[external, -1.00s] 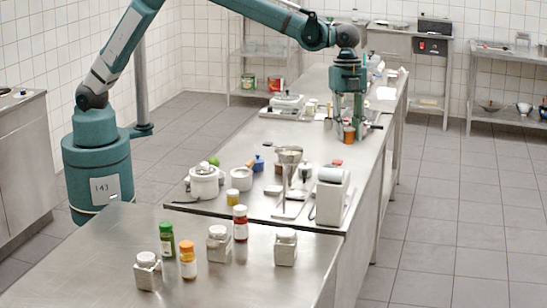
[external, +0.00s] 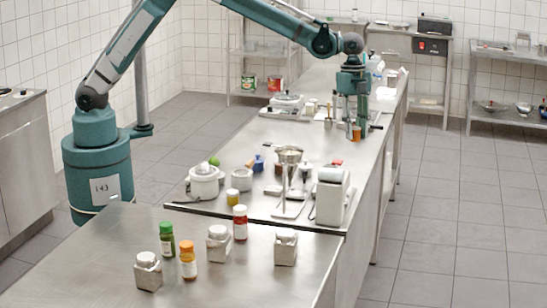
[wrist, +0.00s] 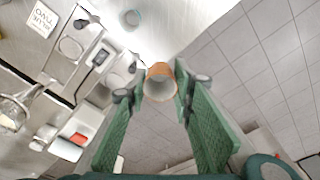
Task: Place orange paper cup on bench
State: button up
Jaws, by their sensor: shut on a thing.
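The orange paper cup (wrist: 160,70) is between the two green fingertips in the wrist view, with its round opening toward the camera. In the external view the cup (external: 357,134) shows as a small orange shape at the lower end of my gripper (external: 354,120). My gripper (wrist: 160,85) is shut on the cup. The steel bench (external: 265,140) lies below it, and the cup is close to the bench's right-hand edge. I cannot tell whether the cup's base touches the bench.
A balance (external: 286,104) stands left of my gripper. A funnel stand (external: 289,157) and a white device (external: 331,196) are nearer the camera. Several jars, including a green-capped one (external: 167,240), stand on the front table. Bare steel lies between the balance and funnel stand.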

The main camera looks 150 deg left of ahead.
notch_tip(320, 180, down, 5)
jog(key=shift+w+f, duration=0.1)
dwell(0.6)
jog(key=shift+f, duration=3.05)
jog(key=shift+f, duration=1.9)
jog(key=shift+f, duration=0.15)
jog(key=o, duration=0.9)
jog(key=shift+r, duration=0.25)
